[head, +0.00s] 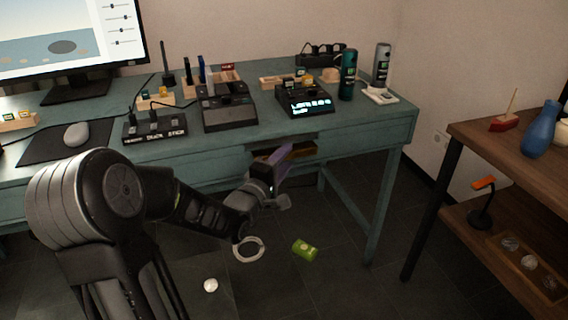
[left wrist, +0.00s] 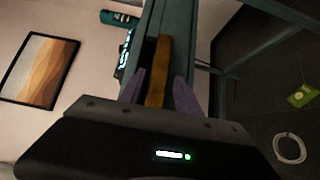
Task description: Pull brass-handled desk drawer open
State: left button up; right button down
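The teal desk (head: 350,125) stands along the wall. A brass-coloured bar, which looks like the drawer handle, shows under the desktop edge in the head view (head: 304,150) and upright in the left wrist view (left wrist: 158,72). My left gripper (head: 278,158) is at the desk's front, just below the top. In the left wrist view its two purple fingers (left wrist: 160,90) stand apart, one on each side of the bar, with gaps visible. The drawer front is mostly hidden behind my gripper, so I cannot tell how far it is out. My right gripper is not in view.
The desktop holds a monitor (head: 70,40), a mouse (head: 76,134), several black devices and a green bottle (head: 347,75). A wooden shelf (head: 490,140) stands at right.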

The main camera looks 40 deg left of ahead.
pick_arm(q)
grip_shut()
dwell(0.5)
jog(key=shift+s+f, duration=0.1)
jog(key=shift+f, duration=0.1)
dwell(0.8)
